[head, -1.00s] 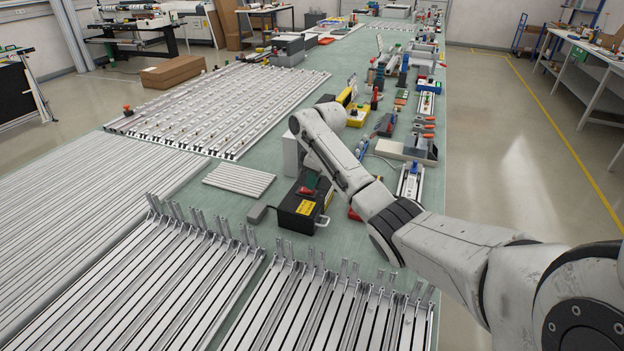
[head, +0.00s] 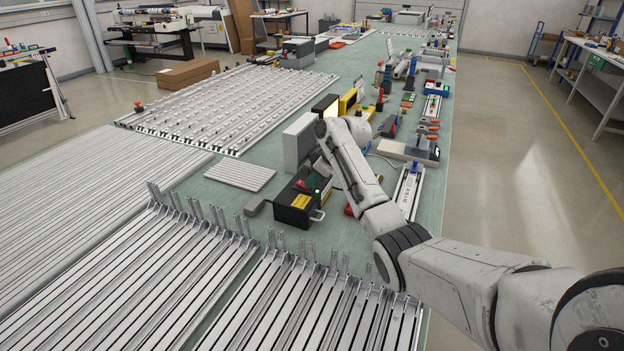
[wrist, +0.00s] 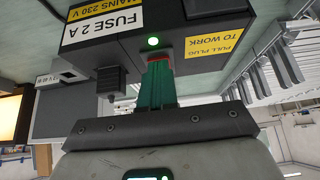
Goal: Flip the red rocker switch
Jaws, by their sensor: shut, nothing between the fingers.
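The black box (head: 291,207) with yellow labels stands on the green bench, left of my arm. In the wrist view it fills the upper part (wrist: 130,45), with a lit green lamp (wrist: 153,41) on its face. The red rocker switch (wrist: 165,55) shows only as a small red strip just beyond my fingertips, mostly hidden by them. My gripper (wrist: 158,62) has green fingers, shut and empty, pointing at the switch. I cannot tell whether they touch it. In the head view the switch (head: 308,183) is a small red patch near the top of the box.
A grey-white box (head: 299,142) stands just behind. A grey block (head: 254,205) lies to the left of the black box. Slotted metal profiles (head: 170,275) cover the near bench. A rail device (head: 409,187) lies to the right of my arm.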

